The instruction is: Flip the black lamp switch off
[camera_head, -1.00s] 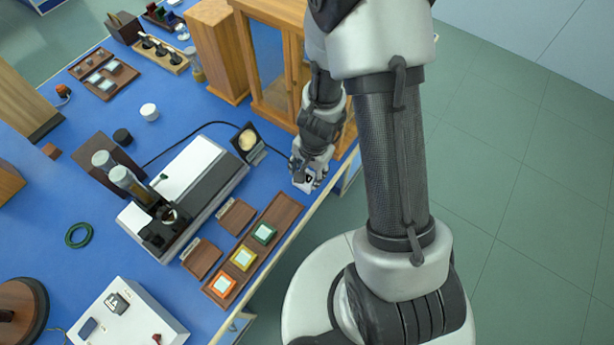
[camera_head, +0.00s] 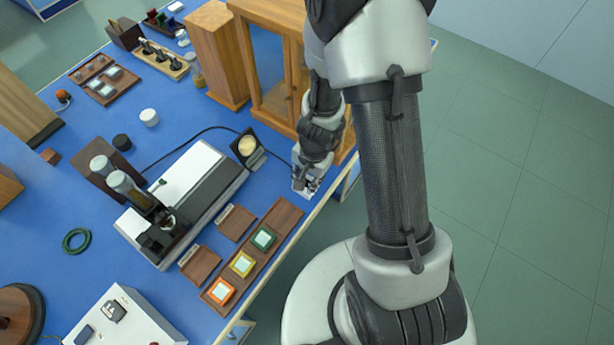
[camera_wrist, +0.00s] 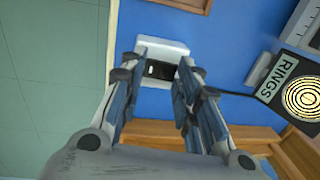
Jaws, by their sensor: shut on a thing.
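The lamp switch is a small white box (camera_wrist: 158,46) with a black switch (camera_wrist: 160,70) on its face. It lies on the blue bench top close to the front edge. My gripper (camera_wrist: 161,73) has its two fingers on either side of the black part, shut on the switch, in the wrist view. In the head view my gripper (camera_head: 306,178) points down over the white box (camera_head: 301,192) and hides most of it. I cannot tell which way the switch is set.
A dark lamp plate with a pale disc (camera_head: 247,145) stands left of the switch; the wrist view shows a RINGS plate (camera_wrist: 290,95). A wooden glass-fronted cabinet (camera_head: 270,100) stands close behind my gripper. A wooden tray (camera_head: 283,222) with coloured blocks lies to the left, nearer the front.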

